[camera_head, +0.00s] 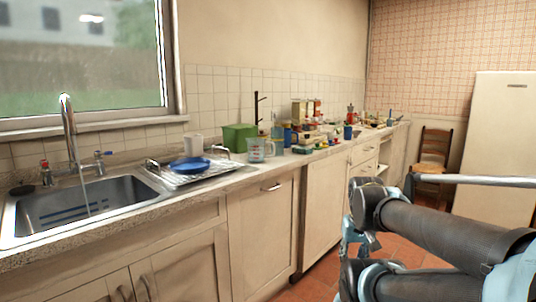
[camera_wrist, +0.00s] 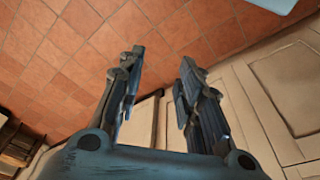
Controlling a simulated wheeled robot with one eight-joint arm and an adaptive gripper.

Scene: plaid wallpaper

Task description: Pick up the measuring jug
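The measuring jug (camera_head: 256,150) is a clear, bluish jug with reddish marks on its side. It stands upright on the countertop in the head view, just right of the draining tray and in front of a green box. The wrist view does not show it. My gripper (camera_wrist: 158,75) is open in the wrist view, its two fingers apart with only floor and cabinet fronts beyond them. In the head view my arm is at the lower right, in front of the cabinets, well away from the jug.
A metal draining tray (camera_head: 193,177) with a blue plate (camera_head: 189,163) lies left of the jug. A green box (camera_head: 238,137) and a white cup (camera_head: 194,144) stand behind. Several small items crowd the counter to the right. The sink (camera_head: 85,205) is at the left.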

